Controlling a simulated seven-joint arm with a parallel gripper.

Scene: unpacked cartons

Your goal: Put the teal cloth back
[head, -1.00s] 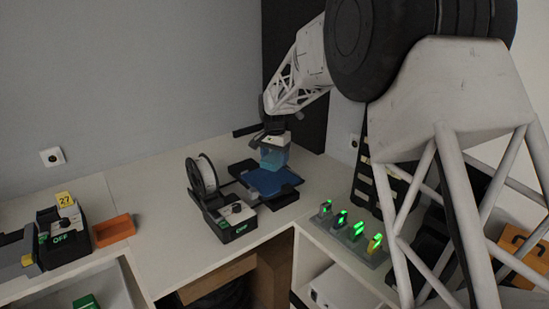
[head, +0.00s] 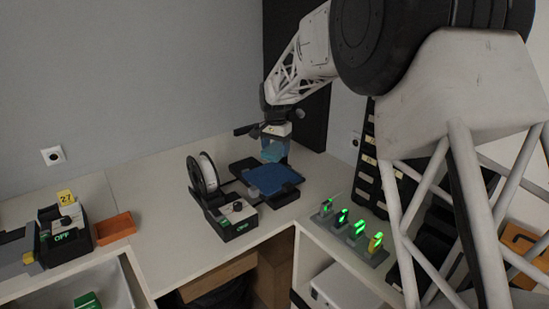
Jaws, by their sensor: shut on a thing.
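The teal cloth (head: 273,152) hangs below my gripper (head: 276,138), small in the head view. My gripper is shut on it, above the back edge of the printer with the blue bed (head: 282,183). The cloth looks clear of the bed, but its lower edge is too small to be sure. The fingertips are partly hidden by the cloth and the wrist.
A white spool (head: 208,172) and a control box (head: 232,218) stand at the printer's left. Several green-lit items stand on a grey rack (head: 372,254) at the right. An orange tray (head: 114,228) lies at the left. The counter between tray and spool is clear.

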